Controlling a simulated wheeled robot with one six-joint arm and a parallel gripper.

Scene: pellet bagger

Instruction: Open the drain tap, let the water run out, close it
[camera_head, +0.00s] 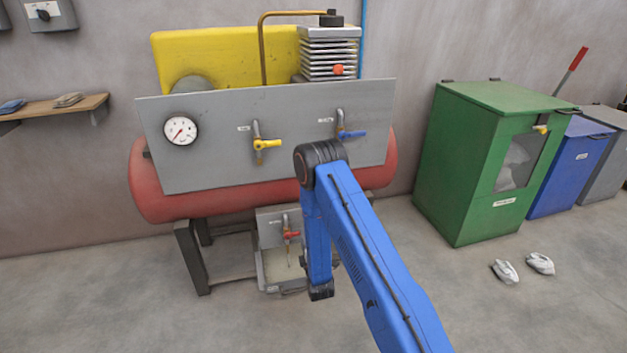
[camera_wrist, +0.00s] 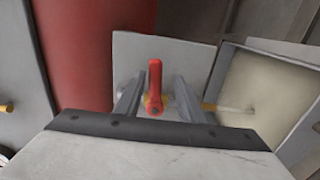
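The drain tap's red handle (camera_head: 291,234) is on a small grey plate (camera_head: 268,222) below the red tank. In the wrist view the red handle (camera_wrist: 155,85) lies crosswise to the brass spout (camera_wrist: 210,106). My gripper (camera_wrist: 156,92) is open, with one finger on each side of the handle and a visible gap on both sides. A thin brownish streak runs from the spout towards the tray (camera_wrist: 222,85); I cannot tell whether it is flowing water. The tray (camera_head: 266,284) stands on the floor below the tap. My arm hides the gripper in the head view.
A yellow tap (camera_head: 265,144) and a blue tap (camera_head: 350,134) sit on the grey panel (camera_head: 210,160) above, beside a gauge (camera_head: 180,131). A green cabinet (camera_head: 465,170) and bins stand to the right. White gloves (camera_head: 505,271) lie on the otherwise clear floor.

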